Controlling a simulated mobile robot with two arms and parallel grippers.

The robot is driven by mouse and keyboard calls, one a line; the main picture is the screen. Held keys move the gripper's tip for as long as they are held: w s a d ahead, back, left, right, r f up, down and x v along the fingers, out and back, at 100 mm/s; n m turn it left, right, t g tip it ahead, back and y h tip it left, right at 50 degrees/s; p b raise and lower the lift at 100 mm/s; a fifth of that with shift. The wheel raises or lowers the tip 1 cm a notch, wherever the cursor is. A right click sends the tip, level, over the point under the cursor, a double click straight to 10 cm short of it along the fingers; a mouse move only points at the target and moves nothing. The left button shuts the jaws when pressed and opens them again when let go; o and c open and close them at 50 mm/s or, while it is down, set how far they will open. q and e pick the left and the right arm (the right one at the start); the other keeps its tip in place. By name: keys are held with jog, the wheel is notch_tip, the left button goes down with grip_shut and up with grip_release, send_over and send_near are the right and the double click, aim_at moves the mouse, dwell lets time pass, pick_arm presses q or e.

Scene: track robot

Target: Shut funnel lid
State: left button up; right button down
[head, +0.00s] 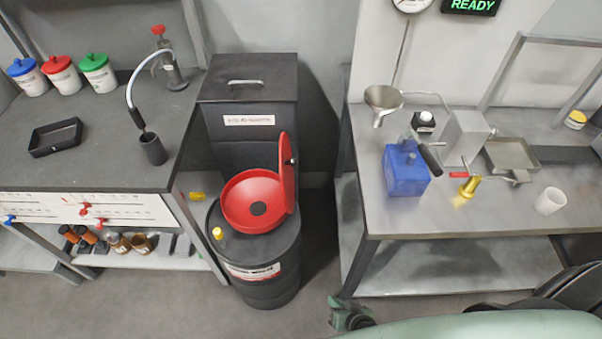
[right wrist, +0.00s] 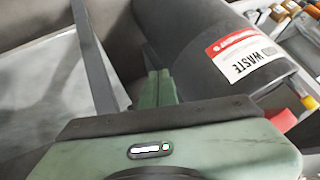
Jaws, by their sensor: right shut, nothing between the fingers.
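The red funnel (head: 253,203) sits on top of the dark waste drum (head: 262,267) in the middle of the head view. Its red lid (head: 288,172) stands up, open, at the funnel's right side. My right gripper (head: 350,312) is low in the head view, right of the drum and apart from it. In the right wrist view its fingers (right wrist: 158,85) are together and empty, beside the waste drum (right wrist: 225,50) with its red and white label. My left gripper is not in view.
A dark bench (head: 100,165) stands at the left. A dark bin (head: 248,90) stands behind the drum. Floor shows between drum and table.

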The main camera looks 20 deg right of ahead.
jog(key=w+r+m+t+b, duration=0.1)
jog(key=w+r+m+t, duration=0.2)
jog(key=w+r, duration=0.45)
jog(key=w+r+m+t+b, duration=0.1)
jog(key=w+r+m+t, duration=0.3)
jog(key=r, duration=0.7)
jog(key=w+d+r+m+t+h, duration=0.1)
jog(key=w+r+m, duration=0.15)
jog(key=r, duration=0.55)
jog(key=w+r+m+t+h, duration=0.1)
jog(key=r+m, duration=0.3)
jog(key=r, duration=0.4)
jog(key=w+a, duration=0.3)
jog(key=w, duration=0.8)
jog(key=shift+w+a+f, duration=0.15)
jog(key=shift+f, duration=0.2)
